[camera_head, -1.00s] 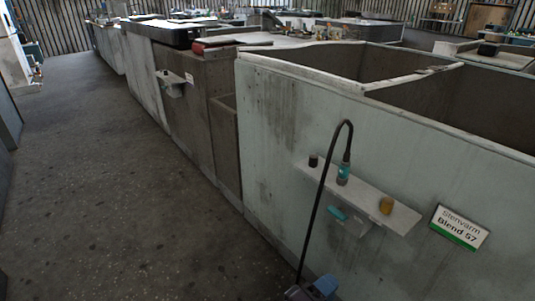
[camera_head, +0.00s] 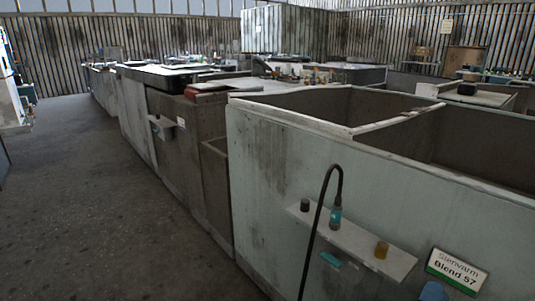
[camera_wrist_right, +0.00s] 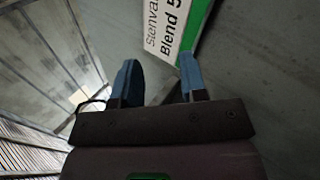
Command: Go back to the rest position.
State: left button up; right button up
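My right gripper (camera_head: 433,291) shows only as a small blue piece at the bottom edge of the head view, in front of the pale wall below the sign. In the right wrist view both blue fingers of my right gripper (camera_wrist_right: 160,80) stand apart with nothing between them, so it is open and empty. A white and green sign reading "Stenvarm Blend 57" (camera_wrist_right: 178,25) lies beyond the fingers; it also shows in the head view (camera_head: 456,270). My left gripper is not in view.
A pale walled tank (camera_head: 270,180) fills the right. Open floor (camera_head: 85,200) lies left.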

jog(key=s+d+f+g+y, duration=0.3)
jog(key=s+f+g+y, duration=0.3)
jog(key=s+f+y, duration=0.7)
jog(key=s+a+r+m+g+y, duration=0.1)
jog(key=s+a+r+m+y, duration=0.3)
jog(key=s, duration=0.7)
jog(key=s+a+f+m+g+y, duration=0.1)
jog(key=s+a+y, duration=0.2)
jog(key=s+a, duration=0.55)
jog(key=shift+s+a+m+h, duration=0.8)
jog(key=shift+a+m, duration=0.55)
jog(key=shift+m, duration=1.15)
pick_arm(q)
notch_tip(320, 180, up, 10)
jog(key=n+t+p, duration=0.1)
jog(key=p, duration=1.3)
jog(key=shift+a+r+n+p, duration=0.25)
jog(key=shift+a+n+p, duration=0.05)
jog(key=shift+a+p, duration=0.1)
pick_arm(e)
notch_tip(320, 180, up, 10)
jog(key=m+t, duration=0.1)
jog(key=shift+s+d+m+t+h, duration=0.15)
jog(key=shift+d+m+t+h, duration=0.15)
jog(key=shift+d+m+t, duration=0.1)
